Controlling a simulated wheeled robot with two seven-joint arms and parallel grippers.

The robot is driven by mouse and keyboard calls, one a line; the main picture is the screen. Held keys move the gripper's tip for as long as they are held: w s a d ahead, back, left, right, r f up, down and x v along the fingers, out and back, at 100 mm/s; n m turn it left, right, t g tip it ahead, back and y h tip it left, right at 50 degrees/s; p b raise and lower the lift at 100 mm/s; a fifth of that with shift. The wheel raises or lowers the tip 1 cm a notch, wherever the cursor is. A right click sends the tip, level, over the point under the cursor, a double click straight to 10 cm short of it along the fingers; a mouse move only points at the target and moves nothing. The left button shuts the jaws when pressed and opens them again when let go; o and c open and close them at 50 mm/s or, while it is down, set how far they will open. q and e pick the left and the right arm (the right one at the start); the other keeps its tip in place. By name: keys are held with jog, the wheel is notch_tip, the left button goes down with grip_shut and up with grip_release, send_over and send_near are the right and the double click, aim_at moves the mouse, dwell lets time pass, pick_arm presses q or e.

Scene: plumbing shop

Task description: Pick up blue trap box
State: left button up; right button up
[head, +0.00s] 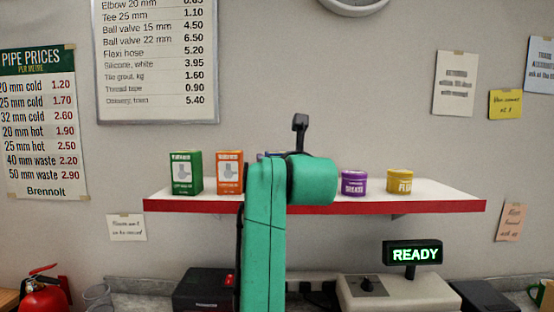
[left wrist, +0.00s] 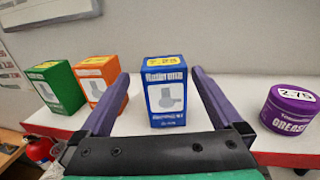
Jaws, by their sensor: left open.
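The blue trap box (left wrist: 166,92) stands upright on the shelf in the left wrist view, with a white panel showing a grey trap and a yellow price label on top. My left gripper (left wrist: 160,76) is open, with one purple finger on each side of the box. I see no clear contact with the fingers. In the head view my green left arm hides nearly all of the box and the gripper. My right gripper is in neither view.
The white shelf (head: 420,196) has a red front edge. An orange box (head: 229,171) and a green box (head: 185,172) stand left of the arm. A purple grease tub (head: 353,183) and a yellow tub (head: 400,181) stand right. A READY display (head: 412,254) is below.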

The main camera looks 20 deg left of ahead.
aim_at(278, 152)
pick_arm(q)
jog(key=w+p, duration=0.2)
jog(key=w+r+p, duration=0.1)
jog(key=p, duration=0.1)
jog(key=shift+w+a, duration=0.15)
jog(key=shift+a, duration=0.1)
jog(key=shift+w+a+f+p, duration=0.2)
jog(key=shift+w+a+p, duration=0.15)
jog(key=shift+w, duration=0.15)
jog(key=shift+w+a+f+p, duration=0.2)
jog(key=shift+w+a, duration=0.1)
jog(key=shift+w, duration=0.15)
jog(key=shift+w+a+f, duration=0.15)
jog(key=shift+a+f, duration=0.05)
jog(key=shift+d+r, duration=0.1)
jog(key=shift+d, duration=0.2)
jog(key=c, duration=1.4)
jog(key=shift+a, duration=0.1)
jog(key=shift+c, duration=0.4)
